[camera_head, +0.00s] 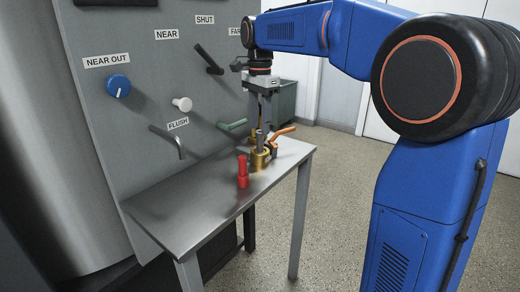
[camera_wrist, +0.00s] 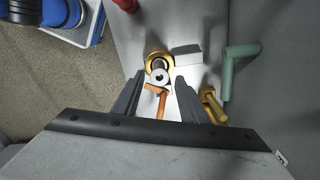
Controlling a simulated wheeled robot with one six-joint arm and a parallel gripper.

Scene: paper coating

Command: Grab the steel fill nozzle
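The steel fill nozzle (camera_wrist: 160,76) shows end-on in the wrist view as a grey round piece with a dark hole, at a brass ring (camera_wrist: 157,59). An orange lever (camera_wrist: 161,104) extends from it toward my wrist. In the head view the nozzle (camera_head: 260,137) is a thin grey upright at the brass fitting (camera_head: 259,161) on the steel table (camera_head: 190,212). My gripper (camera_wrist: 159,82) points down with one finger on each side of the nozzle. Gaps show between fingers and nozzle, so it is open. The nozzle's lower part is hidden.
A red nozzle-like piece (camera_head: 242,173) stands just left of the brass fitting. Another brass piece (camera_wrist: 213,106) lies close to my right finger in the wrist view. A green handle (camera_head: 232,125) sticks out from the grey panel (camera_head: 130,40). The table's left part is clear.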

